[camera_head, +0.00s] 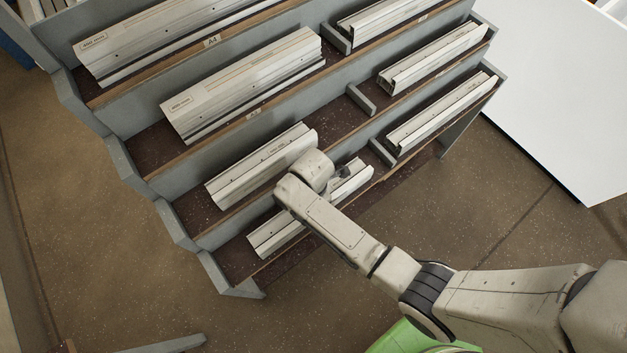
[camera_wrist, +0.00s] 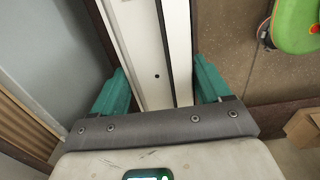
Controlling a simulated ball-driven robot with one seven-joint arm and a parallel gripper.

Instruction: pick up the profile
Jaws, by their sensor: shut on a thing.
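The profile is a long white-grey grooved bar (camera_head: 273,236) at the lowest tier of the stepped rack, with its middle hidden behind my arm in the head view. In the wrist view the profile (camera_wrist: 147,45) runs up the picture between the two green fingers of my gripper (camera_wrist: 160,88), with a small dark hole in its face. My gripper is shut on the profile. In the head view my wrist hides most of the fingers. I cannot tell whether the profile is resting on the shelf or slightly above it.
The grey rack (camera_head: 185,205) holds several other profiles on its tiers, one (camera_head: 262,165) just behind the held one. Short upright dividers (camera_head: 382,152) stand on the right part of the tiers. A white table (camera_head: 560,90) stands at the right. Open floor lies in front.

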